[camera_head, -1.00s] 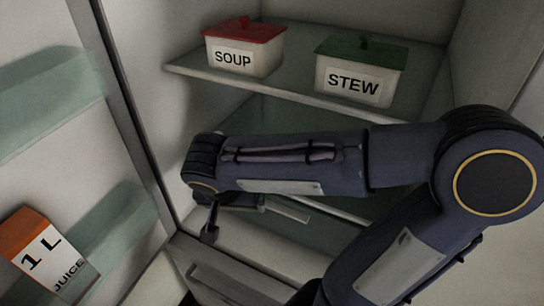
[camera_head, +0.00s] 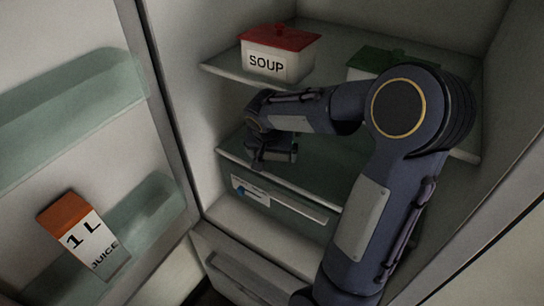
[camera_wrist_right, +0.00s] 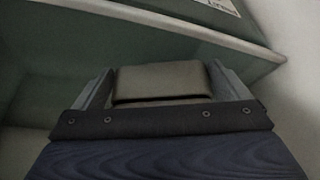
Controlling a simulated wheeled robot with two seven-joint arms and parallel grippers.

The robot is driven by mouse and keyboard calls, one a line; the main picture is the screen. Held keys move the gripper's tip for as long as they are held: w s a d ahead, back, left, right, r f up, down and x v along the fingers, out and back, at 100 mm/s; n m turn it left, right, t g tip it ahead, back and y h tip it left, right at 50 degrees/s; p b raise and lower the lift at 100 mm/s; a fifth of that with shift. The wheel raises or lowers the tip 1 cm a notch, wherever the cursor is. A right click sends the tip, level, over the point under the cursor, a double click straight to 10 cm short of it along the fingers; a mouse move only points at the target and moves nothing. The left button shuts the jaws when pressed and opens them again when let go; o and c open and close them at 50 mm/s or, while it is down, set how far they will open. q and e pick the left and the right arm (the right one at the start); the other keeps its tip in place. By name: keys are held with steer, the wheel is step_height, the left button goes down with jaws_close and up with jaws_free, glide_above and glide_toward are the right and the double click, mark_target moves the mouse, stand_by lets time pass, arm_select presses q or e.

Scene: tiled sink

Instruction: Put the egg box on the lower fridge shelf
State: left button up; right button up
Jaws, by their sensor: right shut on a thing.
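My right gripper (camera_head: 272,158) is inside the fridge, below the upper shelf and at the left front part of the lower shelf (camera_head: 318,168). In the right wrist view its two fingers are closed on the sides of a plain grey-brown box (camera_wrist_right: 160,82), which I take to be the egg box. In the head view the box can hardly be told apart from the dark gripper and wrist. I cannot tell whether it touches the lower shelf. My left gripper is not in view.
A red-lidded soup container (camera_head: 279,56) and a green-lidded stew container (camera_head: 365,65), partly hidden by my arm, stand on the upper shelf (camera_head: 228,74). A labelled drawer (camera_head: 285,207) lies below the lower shelf. The open door on the left holds a juice carton (camera_head: 84,236).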

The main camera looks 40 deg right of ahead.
steer(key=shift+f, duration=0.95)
steer(key=shift+f, duration=0.2)
steer(key=o, duration=0.9)
steer(key=shift+a, duration=0.1)
steer(key=shift+o, duration=0.2)
steer(key=shift+a+r, duration=0.1)
steer(key=shift+r, duration=0.5)
steer(key=v, duration=1)
steer(key=s+a+f+n+t+y, duration=0.2)
steer(key=s+a+f+n+y, duration=0.2)
steer(key=s+a, duration=1.2)
steer(key=s+n+y, duration=0.1)
steer(key=n+y, duration=0.2)
steer(key=n, duration=0.1)
steer(key=shift+n+t, duration=0.3)
steer(key=shift+t, duration=0.1)
steer(key=shift+s+f, duration=0.1)
